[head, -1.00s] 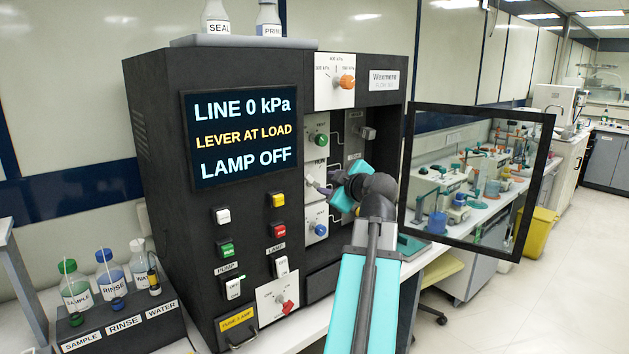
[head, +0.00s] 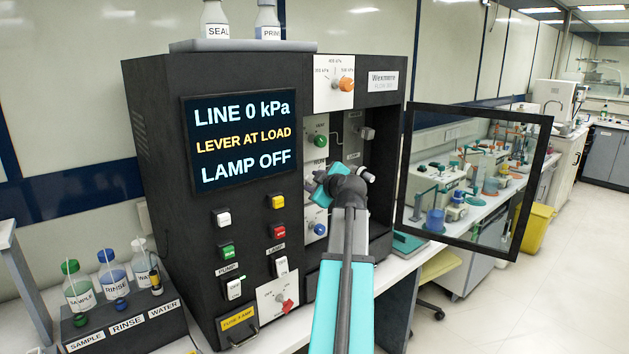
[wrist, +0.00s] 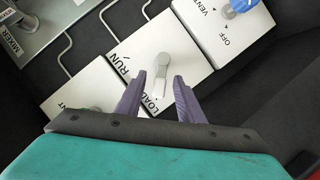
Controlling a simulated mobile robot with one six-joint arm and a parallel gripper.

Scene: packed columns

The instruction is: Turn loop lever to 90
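The loop lever (wrist: 163,70) is a pale grey handle on a white plate (wrist: 150,48) marked RUN and LOAD in the wrist view. Its free end points toward the LOAD word. My gripper (wrist: 158,78) is open, with its two purple fingers on either side of the lever's lower end. I cannot tell whether either finger touches it. In the head view my gripper (head: 322,184) is at the panel and hides much of the lever plate. The display (head: 243,140) reads LINE 0 kPa, LEVER AT LOAD, LAMP OFF.
A plate with a blue knob (wrist: 236,5) marked VENT and OFF lies beside the lever plate. A green knob (head: 320,140) is above it in the head view. An open glazed door (head: 408,180) stands right of my arm. Labelled bottles (head: 108,272) stand at left.

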